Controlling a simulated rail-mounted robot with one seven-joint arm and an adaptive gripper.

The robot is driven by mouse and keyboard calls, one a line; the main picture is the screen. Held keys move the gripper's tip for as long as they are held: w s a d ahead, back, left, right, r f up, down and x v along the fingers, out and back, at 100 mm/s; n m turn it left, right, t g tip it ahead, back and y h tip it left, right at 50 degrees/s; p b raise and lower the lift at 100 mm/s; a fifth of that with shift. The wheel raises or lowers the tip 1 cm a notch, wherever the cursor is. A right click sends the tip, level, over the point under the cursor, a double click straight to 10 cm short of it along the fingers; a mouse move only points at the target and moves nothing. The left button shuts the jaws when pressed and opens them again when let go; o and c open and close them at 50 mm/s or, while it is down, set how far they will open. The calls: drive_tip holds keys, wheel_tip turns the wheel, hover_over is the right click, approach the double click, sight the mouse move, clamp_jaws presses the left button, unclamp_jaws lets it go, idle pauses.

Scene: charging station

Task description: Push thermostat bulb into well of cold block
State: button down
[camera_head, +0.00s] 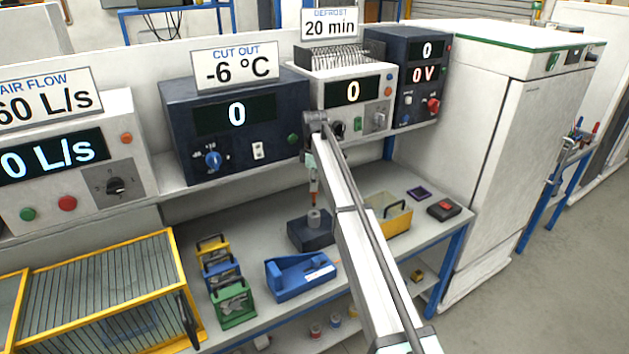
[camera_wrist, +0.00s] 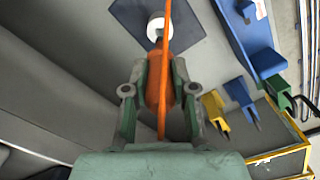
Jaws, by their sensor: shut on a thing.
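The cold block is a dark blue box (camera_head: 308,236) on the bench, with a short pale cylinder (camera_head: 314,219) standing on its top. In the wrist view the block (camera_wrist: 128,18) and the pale ring of the cylinder (camera_wrist: 155,29) lie just beyond my fingertips. My gripper (camera_head: 311,168) points down above the block, shut on the orange thermostat bulb (camera_head: 314,188). In the wrist view the bulb (camera_wrist: 153,88) sits between the green fingers, and an orange line crosses it. The bulb's lower end is close above the cylinder; I cannot tell whether they touch. The well opening is partly hidden.
A blue tray (camera_head: 302,280) stands in front of the block, with small yellow, blue and green holders (camera_head: 233,300) to its left. A yellow bin (camera_head: 388,216) is behind my arm. A shelf with instruments (camera_head: 236,122) runs above the bench.

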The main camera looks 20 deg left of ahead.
sight(314, 200)
drive_tip(key=shift+f+b, duration=1)
drive_tip(key=shift+f, duration=2.85)
drive_tip(key=c, duration=0.9)
unclamp_jaws()
drive_tip(key=shift+o, duration=0.2)
